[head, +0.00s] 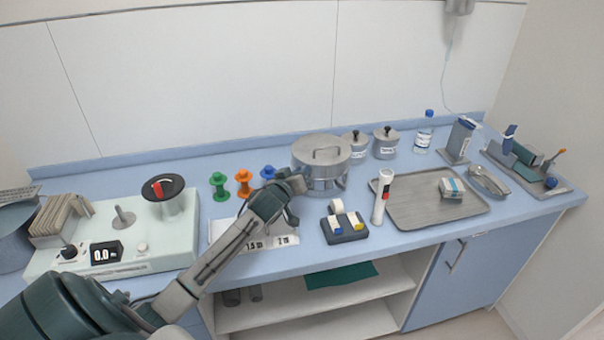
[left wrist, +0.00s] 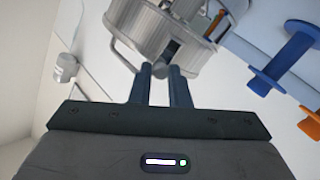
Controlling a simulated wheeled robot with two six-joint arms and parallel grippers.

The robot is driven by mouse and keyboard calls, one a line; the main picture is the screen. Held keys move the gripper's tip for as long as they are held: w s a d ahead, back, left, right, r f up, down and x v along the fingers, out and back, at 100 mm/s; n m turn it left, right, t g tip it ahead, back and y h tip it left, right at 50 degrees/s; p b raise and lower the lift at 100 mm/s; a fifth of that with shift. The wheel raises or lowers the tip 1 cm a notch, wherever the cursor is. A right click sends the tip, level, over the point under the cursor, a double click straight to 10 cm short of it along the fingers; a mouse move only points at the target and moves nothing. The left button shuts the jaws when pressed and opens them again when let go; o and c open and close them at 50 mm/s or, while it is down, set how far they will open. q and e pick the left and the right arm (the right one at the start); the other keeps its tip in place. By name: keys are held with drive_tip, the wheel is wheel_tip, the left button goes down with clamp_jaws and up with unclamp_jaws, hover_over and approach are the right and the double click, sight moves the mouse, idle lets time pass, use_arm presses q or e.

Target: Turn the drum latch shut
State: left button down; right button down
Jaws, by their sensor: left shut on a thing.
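My left gripper (head: 298,184) is at the drum's lower left front side. In the left wrist view its two fingers (left wrist: 162,72) are close together, shut on a small part at the drum's wall, which I take to be the latch (left wrist: 160,70). The fingers mostly hide that part, so its angle cannot be told. My right gripper is not in view.
Green (head: 219,187), orange (head: 243,183) and blue spools stand left of the drum. A dark block (head: 345,230), a white torch (head: 382,196) and a grey tray (head: 410,215) are to the right. Two lidded pots stand behind. A white device (head: 150,255) fills the left.

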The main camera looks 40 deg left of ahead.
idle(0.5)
use_arm(q)
drive_tip(key=c, duration=1.4)
unclamp_jaws()
drive_tip(key=shift+s+a, duration=0.1)
drive_tip(key=shift+o, duration=0.2)
drive_tip(key=b+v, duration=0.3)
drive_tip(key=v, duration=0.7)
drive_tip(key=shift+s, duration=0.4)
